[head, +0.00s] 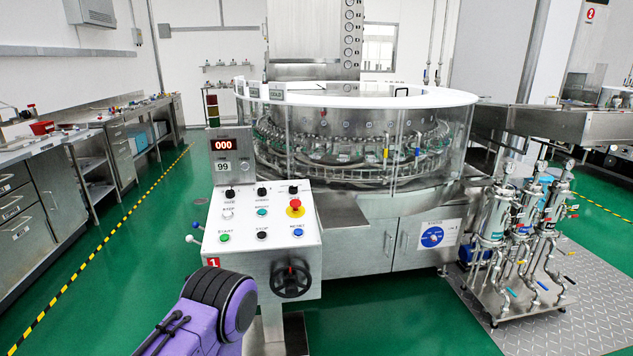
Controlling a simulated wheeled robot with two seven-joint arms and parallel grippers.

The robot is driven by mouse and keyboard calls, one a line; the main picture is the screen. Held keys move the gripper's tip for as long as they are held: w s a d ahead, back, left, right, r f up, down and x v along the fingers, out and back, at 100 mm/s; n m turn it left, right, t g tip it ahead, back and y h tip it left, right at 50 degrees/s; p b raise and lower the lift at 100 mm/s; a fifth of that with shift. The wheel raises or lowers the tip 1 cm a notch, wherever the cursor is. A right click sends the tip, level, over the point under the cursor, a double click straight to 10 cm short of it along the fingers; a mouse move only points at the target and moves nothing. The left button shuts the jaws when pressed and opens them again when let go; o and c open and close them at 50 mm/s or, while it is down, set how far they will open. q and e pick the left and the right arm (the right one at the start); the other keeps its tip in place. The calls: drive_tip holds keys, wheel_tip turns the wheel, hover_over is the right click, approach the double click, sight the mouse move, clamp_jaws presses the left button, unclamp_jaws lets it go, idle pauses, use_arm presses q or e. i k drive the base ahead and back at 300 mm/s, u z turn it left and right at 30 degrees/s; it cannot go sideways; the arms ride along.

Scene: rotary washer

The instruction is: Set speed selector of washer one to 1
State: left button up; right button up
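Washer one's control panel (262,222) stands in the middle of the head view, with a red "1" label (213,262) at its lower left corner. Along its top row are three small black selector knobs: a left knob (230,193), a middle knob (262,191) and a right knob (293,189). Their labels and settings are too small to read, so I cannot tell which is the speed selector. A purple and black link of my arm shows at the bottom, in front of and below the panel. Neither gripper is in view.
The panel also has a red emergency button (295,207), START, STOP and RESET buttons, and a black handwheel (291,280) below. A display (226,144) reads 000. The round glass-walled washer (360,140) stands behind. Filter housings (525,225) stand right; green floor is clear at left.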

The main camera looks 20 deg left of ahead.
sight(262, 191)
drive_tip(key=z, duration=0.15)
drive_tip(key=i, duration=1)
drive_tip(key=u, duration=0.3)
